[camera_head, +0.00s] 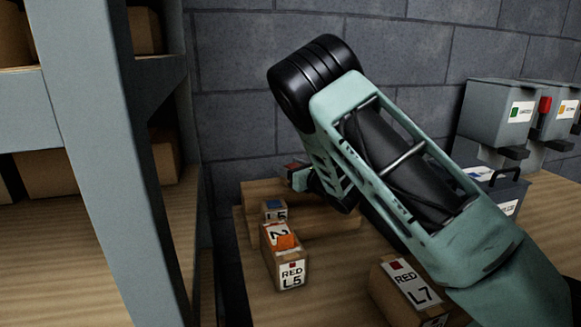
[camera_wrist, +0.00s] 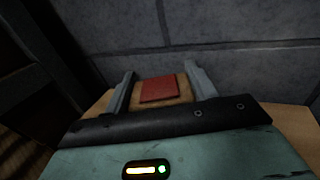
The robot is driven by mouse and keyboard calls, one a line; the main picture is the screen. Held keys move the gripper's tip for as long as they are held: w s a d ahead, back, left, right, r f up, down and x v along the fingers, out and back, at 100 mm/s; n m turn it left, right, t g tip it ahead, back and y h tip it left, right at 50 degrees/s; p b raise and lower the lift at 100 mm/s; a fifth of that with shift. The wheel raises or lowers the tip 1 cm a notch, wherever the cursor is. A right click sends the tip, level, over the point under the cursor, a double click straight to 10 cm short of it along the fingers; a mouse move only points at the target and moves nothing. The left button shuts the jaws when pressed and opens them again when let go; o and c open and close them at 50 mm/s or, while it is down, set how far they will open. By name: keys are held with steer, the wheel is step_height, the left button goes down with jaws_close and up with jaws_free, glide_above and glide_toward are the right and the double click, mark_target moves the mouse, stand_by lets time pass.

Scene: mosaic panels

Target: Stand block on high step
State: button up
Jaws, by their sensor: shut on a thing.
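My gripper (camera_head: 299,178) is at the back of the wooden table, over the far wooden step (camera_head: 258,188). In the wrist view my gripper (camera_wrist: 160,78) has a finger on each side of a brown block (camera_wrist: 183,88) with a red patch on top, and it is shut on this block. In the head view a small part of the held block (camera_head: 292,168) shows beside the fingers. A lower wooden step (camera_head: 335,228) lies in front of the far step. My gripper and forearm hide the right part of the steps. I cannot tell whether the block touches the step.
In front is a box marked RED L5 (camera_head: 291,274), with an orange patch above. A box marked L7 (camera_head: 404,288) is near my forearm. Grey shelving (camera_head: 95,150) is left; grey bins (camera_head: 500,115) right.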

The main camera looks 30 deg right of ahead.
steer(key=shift+f, duration=0.15)
steer(key=o, duration=1)
steer(key=shift+s+r, duration=0.1)
steer(key=shift+r, duration=0.1)
steer(key=s+b, duration=0.1)
steer(key=s, duration=0.3)
steer(key=s+d+b, duration=0.1)
steer(key=s, duration=0.2)
steer(key=s+d+b, duration=0.1)
steer(key=s, duration=0.3)
steer(key=shift+s+d, duration=0.1)
steer(key=shift+s, duration=0.2)
